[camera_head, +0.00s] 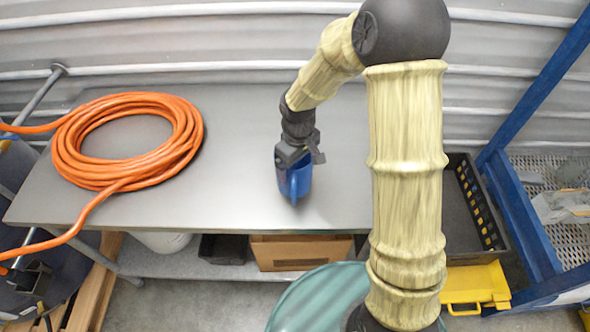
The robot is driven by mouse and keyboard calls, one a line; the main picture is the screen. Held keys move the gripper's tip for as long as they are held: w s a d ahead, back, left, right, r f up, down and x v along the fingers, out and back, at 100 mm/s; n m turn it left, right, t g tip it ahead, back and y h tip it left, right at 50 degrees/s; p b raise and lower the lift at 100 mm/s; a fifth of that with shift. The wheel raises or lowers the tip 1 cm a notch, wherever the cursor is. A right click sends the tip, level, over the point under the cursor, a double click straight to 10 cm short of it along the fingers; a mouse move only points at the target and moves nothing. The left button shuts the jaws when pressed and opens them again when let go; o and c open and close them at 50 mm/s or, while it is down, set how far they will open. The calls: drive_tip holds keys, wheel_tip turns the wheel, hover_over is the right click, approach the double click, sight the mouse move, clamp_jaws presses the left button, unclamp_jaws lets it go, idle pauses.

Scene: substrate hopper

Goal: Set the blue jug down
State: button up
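The blue jug (297,182) is at the middle of the grey table (235,195), toward its front edge. It looks upright. My gripper (305,157) is at the jug's top, coming down from above on my arm. One dark finger shows at the right of the jug's rim. The grip itself is small and partly hidden, so I cannot tell whether the fingers are closed on the jug. I also cannot tell whether the jug's base touches the tabletop.
A coiled orange hose (75,150) covers the table's left part. A black crate (470,210) stands right of the table, with a yellow bin (478,285) below. A cardboard box (300,252) sits on the lower shelf. The tabletop between hose and jug is clear.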

drive_tip(key=shift+f, duration=1.9)
drive_tip(key=shift+f, duration=0.2)
drive_tip(key=o, duration=1.1)
drive_tip(key=shift+r, duration=0.15)
wheel_tip(320, 180, up, 12)
drive_tip(key=shift+r, duration=0.1)
